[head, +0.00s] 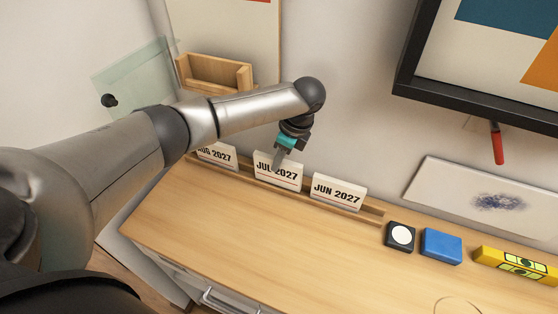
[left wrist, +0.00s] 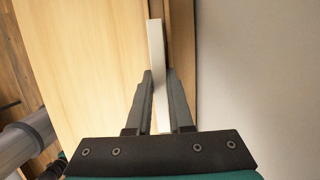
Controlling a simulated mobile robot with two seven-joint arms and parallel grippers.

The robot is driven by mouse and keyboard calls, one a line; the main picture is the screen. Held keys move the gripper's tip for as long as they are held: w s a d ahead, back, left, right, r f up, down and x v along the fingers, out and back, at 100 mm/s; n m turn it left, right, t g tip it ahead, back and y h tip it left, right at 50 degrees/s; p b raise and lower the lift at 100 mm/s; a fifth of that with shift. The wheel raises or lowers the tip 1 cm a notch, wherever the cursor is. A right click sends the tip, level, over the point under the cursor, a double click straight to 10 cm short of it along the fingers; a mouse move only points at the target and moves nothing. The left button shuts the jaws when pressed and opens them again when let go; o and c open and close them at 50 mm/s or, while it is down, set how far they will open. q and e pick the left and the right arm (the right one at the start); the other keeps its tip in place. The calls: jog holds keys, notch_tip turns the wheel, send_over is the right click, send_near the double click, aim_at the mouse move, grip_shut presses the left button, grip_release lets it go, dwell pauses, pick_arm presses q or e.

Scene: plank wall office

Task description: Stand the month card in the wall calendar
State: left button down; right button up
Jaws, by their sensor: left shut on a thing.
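The wall calendar is a long wooden rail (head: 373,212) along the back of the desk. A white JUL 2027 card (head: 290,181) is upright at the rail, between the AUG 2027 card (head: 215,154) and the JUN 2027 card (head: 338,192). My left gripper (head: 280,158) is shut on the JUL 2027 card, with a finger over part of its print. In the left wrist view the card (left wrist: 157,60) shows edge-on between the fingers (left wrist: 160,85), alongside the wood. I cannot tell whether its bottom edge is seated in the groove. My right gripper is out of view.
A black block with a white disc (head: 402,236), a blue block (head: 441,245) and a yellow block (head: 515,265) lie right of the rail. A wooden wall holder (head: 214,75) is behind my arm. The front of the desk (head: 260,250) is clear.

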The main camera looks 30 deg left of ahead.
pick_arm(q)
jog(key=shift+f, duration=0.3)
jog(key=shift+f, duration=0.35)
jog(key=c, duration=0.8)
grip_release()
jog(key=shift+b, duration=0.8)
jog(key=p+v, duration=0.2)
jog(key=v, duration=1.3)
jog(key=shift+w+r, duration=0.15)
jog(key=shift+r, duration=0.15)
